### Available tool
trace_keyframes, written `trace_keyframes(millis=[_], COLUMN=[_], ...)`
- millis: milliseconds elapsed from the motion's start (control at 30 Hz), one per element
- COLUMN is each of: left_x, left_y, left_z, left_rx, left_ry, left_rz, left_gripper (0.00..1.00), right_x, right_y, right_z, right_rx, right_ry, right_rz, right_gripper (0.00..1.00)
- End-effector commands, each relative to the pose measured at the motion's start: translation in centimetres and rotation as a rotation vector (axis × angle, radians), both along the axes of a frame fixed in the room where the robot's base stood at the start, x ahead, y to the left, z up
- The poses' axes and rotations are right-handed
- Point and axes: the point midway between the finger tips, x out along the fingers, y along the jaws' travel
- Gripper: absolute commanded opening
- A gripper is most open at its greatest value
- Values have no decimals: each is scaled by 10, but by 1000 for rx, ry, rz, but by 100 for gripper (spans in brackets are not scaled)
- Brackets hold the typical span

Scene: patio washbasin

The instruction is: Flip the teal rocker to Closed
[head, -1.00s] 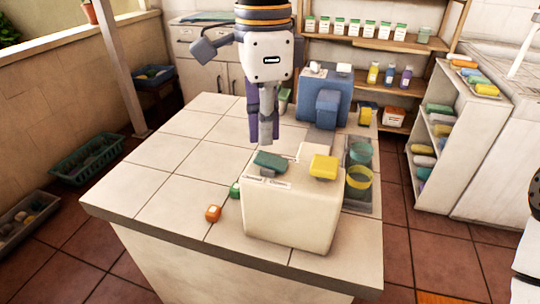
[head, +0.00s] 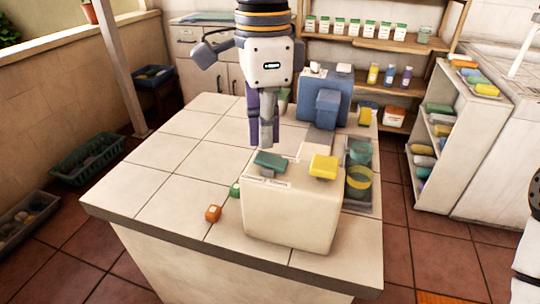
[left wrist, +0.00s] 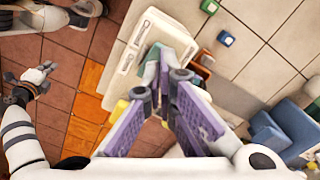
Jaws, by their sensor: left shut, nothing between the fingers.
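The teal rocker (head: 271,161) sits on top of a cream box (head: 290,215), towards its left side. A small label strip (head: 266,182) lies in front of it; its print is too small to read surely. I cannot tell which end of the rocker is pressed down. My left gripper (head: 266,144) is shut and empty, pointing down just behind the rocker; contact is unclear. In the left wrist view the teal rocker (left wrist: 150,72) is partly hidden behind the purple fingers (left wrist: 172,76). My right gripper does not show clearly in either view.
Orange (head: 213,213) and green (head: 235,189) blocks lie left of the box. The tiled counter's left side is clear.

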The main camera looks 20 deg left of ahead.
Motion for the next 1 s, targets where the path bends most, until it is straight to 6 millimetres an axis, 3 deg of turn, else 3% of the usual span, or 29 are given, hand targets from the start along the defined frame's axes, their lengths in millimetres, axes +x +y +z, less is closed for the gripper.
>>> trace_keyframes(millis=[1000], left_x=[0], left_y=[0], left_z=[-16], left_rx=[1], left_ry=[0], left_rz=[0], left_gripper=[0], right_x=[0], right_y=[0], right_z=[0], right_rx=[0], right_ry=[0], right_rz=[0], right_gripper=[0])
